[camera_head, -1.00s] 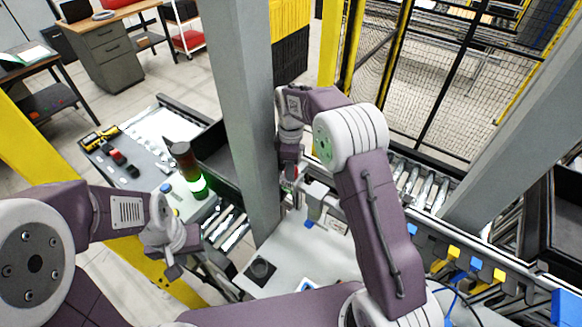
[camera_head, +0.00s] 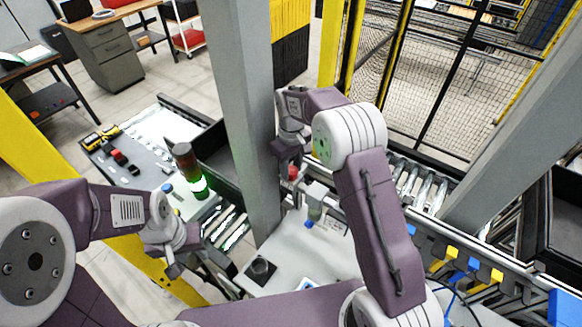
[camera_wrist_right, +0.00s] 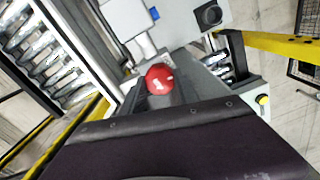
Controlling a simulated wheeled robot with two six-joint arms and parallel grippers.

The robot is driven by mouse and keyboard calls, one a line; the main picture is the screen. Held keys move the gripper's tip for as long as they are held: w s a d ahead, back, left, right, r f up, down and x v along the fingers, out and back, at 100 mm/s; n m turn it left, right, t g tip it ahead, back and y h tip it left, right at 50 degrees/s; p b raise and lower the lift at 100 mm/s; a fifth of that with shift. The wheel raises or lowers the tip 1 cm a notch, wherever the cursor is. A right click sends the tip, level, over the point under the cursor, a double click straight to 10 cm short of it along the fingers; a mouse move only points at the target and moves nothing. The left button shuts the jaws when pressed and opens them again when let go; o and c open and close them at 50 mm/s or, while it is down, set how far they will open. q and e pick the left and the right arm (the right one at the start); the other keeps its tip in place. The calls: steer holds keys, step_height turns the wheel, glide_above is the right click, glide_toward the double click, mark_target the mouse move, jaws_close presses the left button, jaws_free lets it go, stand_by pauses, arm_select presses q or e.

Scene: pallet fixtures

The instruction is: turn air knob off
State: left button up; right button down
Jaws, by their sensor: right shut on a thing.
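The air knob (camera_head: 293,172) is a round red knob beside the grey post, at the tip of my right arm in the head view. In the right wrist view the red knob (camera_wrist_right: 159,79) shows a small white mark on its face. My right gripper (camera_head: 290,167) is at the knob and shut on it; its fingertips are mostly hidden in the head view. My left gripper (camera_head: 174,270) hangs at the lower left, away from the knob, beside the conveyor. Whether its fingers are open or shut is unclear.
A grey post (camera_head: 247,120) stands just left of my right gripper. A signal light (camera_head: 189,170), lit green, stands on the panel at left. A white machine plate (camera_head: 315,255) lies below the knob. Roller conveyors and a mesh fence (camera_head: 455,75) are to the right.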

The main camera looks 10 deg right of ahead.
steer(key=shift+s+f+m, duration=0.15)
steer(key=shift+m, duration=1.45)
steer(key=c, duration=0.9)
jaws_free()
